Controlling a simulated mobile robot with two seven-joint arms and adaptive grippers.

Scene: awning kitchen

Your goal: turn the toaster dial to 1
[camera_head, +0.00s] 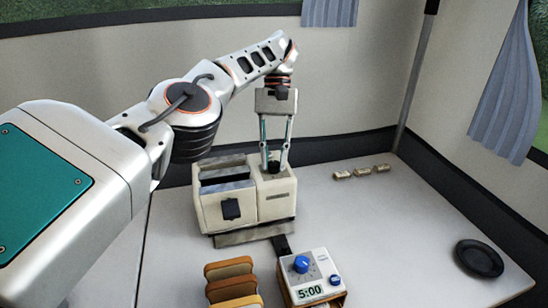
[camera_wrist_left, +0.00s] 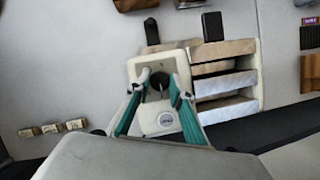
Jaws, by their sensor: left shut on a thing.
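The cream toaster (camera_head: 277,207) stands on the table in the middle of the head view, with slots on its left part and a black lever (camera_head: 231,208) at the front. It also shows in the left wrist view (camera_wrist_left: 146,119). Its dark dial (camera_wrist_left: 158,80) is on the narrow top section beside the slots. My left gripper (camera_head: 273,160) comes down from above and is shut on the dial, one teal-and-grey finger on each side. The fingers partly cover the dial, and I cannot read its setting. My right gripper is not in view.
A white timer (camera_head: 316,270) with a blue knob and a "5:00" display stands in front of the toaster. Bread slices (camera_head: 229,268) are to its left. Several small cork-like pieces (camera_head: 362,172) lie right of the toaster. A black plate (camera_head: 479,258) lies far right. Table between is clear.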

